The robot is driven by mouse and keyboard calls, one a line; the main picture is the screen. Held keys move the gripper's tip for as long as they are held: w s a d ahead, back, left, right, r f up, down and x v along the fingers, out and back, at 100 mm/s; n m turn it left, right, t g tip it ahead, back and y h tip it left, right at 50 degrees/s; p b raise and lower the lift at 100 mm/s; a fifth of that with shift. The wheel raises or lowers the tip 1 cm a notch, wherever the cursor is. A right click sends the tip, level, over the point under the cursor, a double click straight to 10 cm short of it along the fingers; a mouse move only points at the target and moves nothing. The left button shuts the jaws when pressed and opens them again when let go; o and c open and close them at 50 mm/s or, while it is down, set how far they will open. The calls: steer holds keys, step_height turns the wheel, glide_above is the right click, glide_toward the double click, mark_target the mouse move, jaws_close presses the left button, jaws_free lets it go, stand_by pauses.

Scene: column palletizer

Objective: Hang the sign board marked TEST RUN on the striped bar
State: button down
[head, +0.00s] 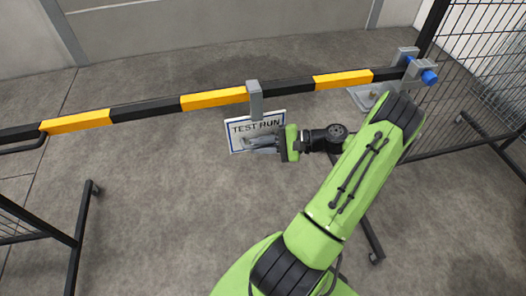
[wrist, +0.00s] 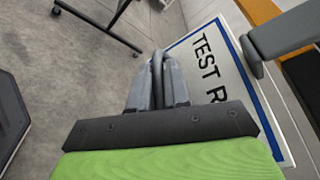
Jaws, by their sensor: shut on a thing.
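The sign board (head: 238,142) is white with a blue border and reads TEST RUN. It hangs down just below the striped bar (head: 215,100), and its face fills the right of the wrist view (wrist: 207,62). Its grey hanger (head: 255,100) crosses in front of the bar, and its top reaches above the bar's upper edge; I cannot tell whether it rests on the bar. The hanger also shows in the wrist view (wrist: 280,35). My gripper (head: 248,142) is shut at the board's front, its fingers (wrist: 157,58) together; the gripped part is hidden.
The yellow and black bar ends at a grey bracket with a blue knob (head: 429,77) at the right. Mesh fence panels (head: 480,70) stand at the right, and a black frame (head: 80,225) at the left. The concrete floor below the bar is mostly clear.

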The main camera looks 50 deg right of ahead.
steer(key=shift+w+d+b, duration=0.2)
steer(key=shift+w+d, duration=0.45)
steer(key=shift+w, duration=0.35)
steer(key=shift+w+d+b, duration=0.2)
steer(key=shift+w+d, duration=0.45)
steer(key=shift+w, duration=0.35)
steer(key=shift+w+d+f, duration=0.1)
steer(key=shift+w+f, duration=0.05)
steer(key=shift+f, duration=0.1)
steer(key=shift+f+b, duration=0.7)
steer(key=shift+f, duration=0.45)
steer(key=c, duration=1)
jaws_free()
steer(key=p, duration=0.4)
glide_toward(264, 132)
steer(key=s+d+f, duration=0.2)
steer(key=shift+s+d+f, duration=0.2)
steer(key=shift+d, duration=0.1)
